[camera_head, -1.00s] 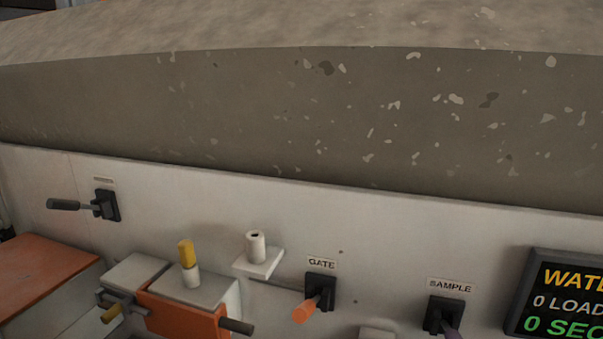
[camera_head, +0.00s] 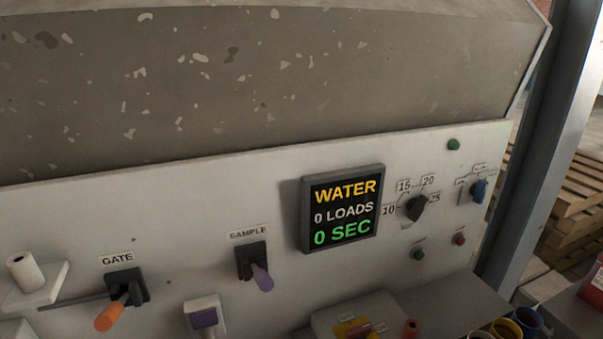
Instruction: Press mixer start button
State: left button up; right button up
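On the white panel's right side there are several small round controls. A green one (camera_head: 453,144) sits near the top right of the panel. Another small green button (camera_head: 417,254) is lower, below the dial, with a red button (camera_head: 459,239) to its right. Their labels are too small to read, so I cannot tell which is the mixer start button. Neither of my grippers is in view.
A display (camera_head: 342,211) reads WATER, 0 LOADS, 0 SEC. An orange GATE lever (camera_head: 111,316) and purple SAMPLE lever (camera_head: 262,277) stick out. A grey post (camera_head: 545,150) stands at right.

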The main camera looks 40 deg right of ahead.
aim_at(418, 255)
jog(key=z, duration=1.95)
